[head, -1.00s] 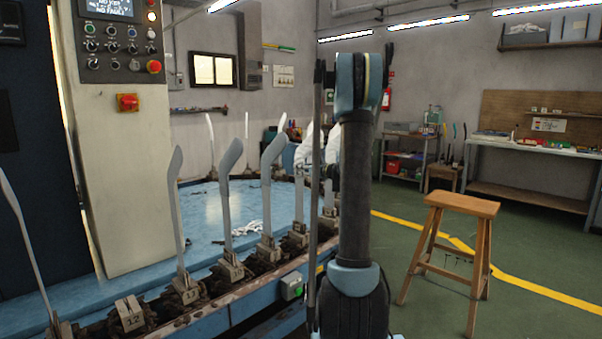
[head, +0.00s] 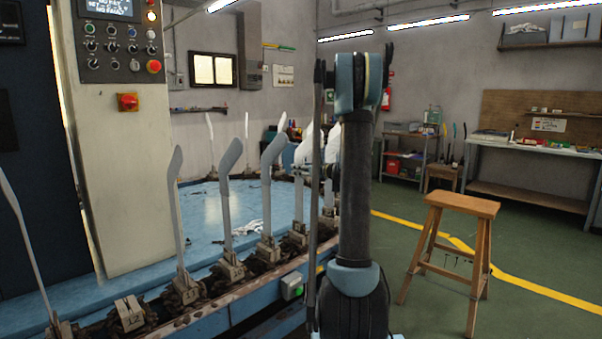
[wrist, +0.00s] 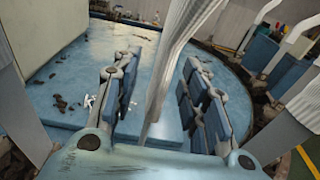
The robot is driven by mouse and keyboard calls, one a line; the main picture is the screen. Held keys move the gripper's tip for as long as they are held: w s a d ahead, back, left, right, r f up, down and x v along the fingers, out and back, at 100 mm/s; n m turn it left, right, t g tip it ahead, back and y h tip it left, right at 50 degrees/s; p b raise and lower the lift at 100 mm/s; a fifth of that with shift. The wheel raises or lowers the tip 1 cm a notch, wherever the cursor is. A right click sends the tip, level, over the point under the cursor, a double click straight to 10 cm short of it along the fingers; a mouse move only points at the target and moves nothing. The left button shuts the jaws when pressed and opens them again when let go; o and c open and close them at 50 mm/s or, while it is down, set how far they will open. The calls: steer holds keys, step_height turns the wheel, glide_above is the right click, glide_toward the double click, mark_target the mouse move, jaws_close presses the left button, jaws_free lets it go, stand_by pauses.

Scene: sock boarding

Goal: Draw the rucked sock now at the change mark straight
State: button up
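A white sock (wrist: 184,45) is on an upright grey board (wrist: 155,118) in the middle of the wrist view. The sock's lower end hangs around the board's narrow part, with lengthwise folds; its top is out of that view. In the head view a white sock (head: 303,150) shows left of my arm, partly hidden by it. My gripper (wrist: 162,70) is open, its blue-padded fingers on either side of the sock and board with gaps visible. In the head view my gripper (head: 318,171) is small and partly hidden behind my arm. I cannot make out the change mark.
Bare boards (head: 230,185) stand in a row along the blue round table (head: 200,205). More boards flank my gripper closely (wrist: 20,105). A control cabinet (head: 125,180) stands left. A wooden stool (head: 460,208) stands right on open green floor.

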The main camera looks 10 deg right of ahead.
steer(key=shift+f+v, duration=0.55)
steer(key=shift+v, duration=3.95)
steer(key=s+a+f+n+g+h, duration=0.1)
steer(key=s+a+f+n+g, duration=0.1)
steer(key=s+a+n, duration=0.45)
steer(key=s+a+f+n+g+h, duration=0.1)
steer(key=s+a+f+n+g, duration=0.2)
steer(key=s, duration=0.7)
steer(key=s+a+f+n+g+h, duration=0.1)
steer(key=s+a+n+g, duration=0.15)
steer(key=s+n, duration=0.5)
steer(key=s+d+f+n+g+h, duration=0.1)
steer(key=s+d+f+n+h, duration=0.1)
steer(key=s, duration=0.6)
steer(key=s+d+f+n+g+h, duration=0.1)
steer(key=s+d+f+n+h, duration=0.1)
steer(key=s+f+n, duration=0.3)
steer(key=s+d+f+n+g+h, duration=0.1)
steer(key=s+d+f+n+h, duration=0.1)
steer(key=s, duration=1)
step_height(320, 180, down, 2)
steer(key=d+n, duration=0.1)
steer(key=n, duration=0.2)
steer(key=shift+s+f+g+h, duration=0.25)
steer(key=shift+g+h, duration=0.1)
steer(key=shift+h, duration=0.05)
steer(key=shift+w+f, duration=0.2)
steer(key=shift+w, duration=0.3)
